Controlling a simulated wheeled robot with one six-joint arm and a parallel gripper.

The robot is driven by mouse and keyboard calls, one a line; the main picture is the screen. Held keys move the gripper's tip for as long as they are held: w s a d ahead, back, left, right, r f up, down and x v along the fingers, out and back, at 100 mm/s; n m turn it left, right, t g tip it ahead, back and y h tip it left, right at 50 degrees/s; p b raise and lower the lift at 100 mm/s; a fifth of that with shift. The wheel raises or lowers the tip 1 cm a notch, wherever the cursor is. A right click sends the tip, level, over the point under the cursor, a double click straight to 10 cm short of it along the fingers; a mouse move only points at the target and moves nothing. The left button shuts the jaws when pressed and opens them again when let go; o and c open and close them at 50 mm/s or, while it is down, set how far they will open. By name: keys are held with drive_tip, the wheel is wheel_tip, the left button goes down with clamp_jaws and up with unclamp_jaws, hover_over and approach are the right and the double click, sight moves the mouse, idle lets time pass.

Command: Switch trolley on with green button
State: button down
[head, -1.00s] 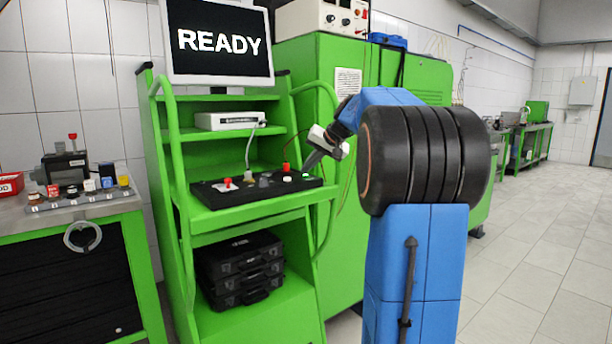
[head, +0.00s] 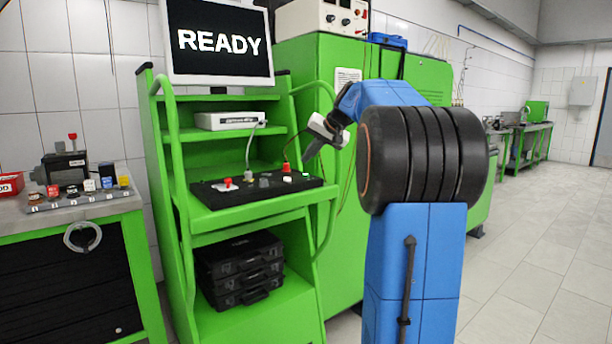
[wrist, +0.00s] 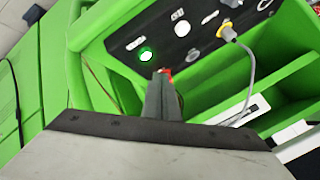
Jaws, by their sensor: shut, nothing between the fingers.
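The trolley (head: 200,220) is a green frame on the left of the head view, with a black control panel (head: 215,196) on its shelf. In the wrist view the green button (wrist: 146,54) is a round button with a bright centre and green glow, near the corner of the black panel (wrist: 205,42). My gripper (head: 309,153) is shut and empty, above the right end of the panel and apart from it. In the wrist view its fingertips (wrist: 160,80) lie just below and right of the green button.
The trolley's screen (head: 219,41) reads READY. Black cases (head: 240,268) sit below. A green cabinet (head: 318,90) stands behind.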

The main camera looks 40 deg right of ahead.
drive_tip(key=shift+r, duration=2)
drive_tip(key=shift+n+g, duration=0.6)
drive_tip(key=shift+n, duration=0.1)
drive_tip(key=s+a+f, duration=0.1)
drive_tip(key=s+a, duration=0.1)
drive_tip(key=a, duration=0.2)
drive_tip(key=s+a+f, duration=0.2)
drive_tip(key=a, duration=0.2)
drive_tip(key=s+a+f, duration=0.1)
drive_tip(key=s+a, duration=0.1)
drive_tip(key=a, duration=0.2)
drive_tip(key=shift+a+f, duration=0.1)
drive_tip(key=shift+f, duration=0.2)
drive_tip(key=s+a+f+n+g, duration=0.1)
drive_tip(key=s+a+f+n, duration=0.1)
drive_tip(key=s+a+f, duration=0.7)
drive_tip(key=s+a+f+n+g, duration=0.1)
drive_tip(key=s+a+f+n, duration=0.1)
drive_tip(key=s+a+f, duration=0.85)
drive_tip(key=s+f+n+g+h, duration=0.1)
drive_tip(key=s+f+n, duration=0.1)
drive_tip(key=s+f, duration=0.7)
drive_tip(key=s+a, duration=0.1)
drive_tip(key=s, duration=0.3)
drive_tip(key=shift+s+f, duration=0.35)
drive_tip(key=shift+f, duration=0.05)
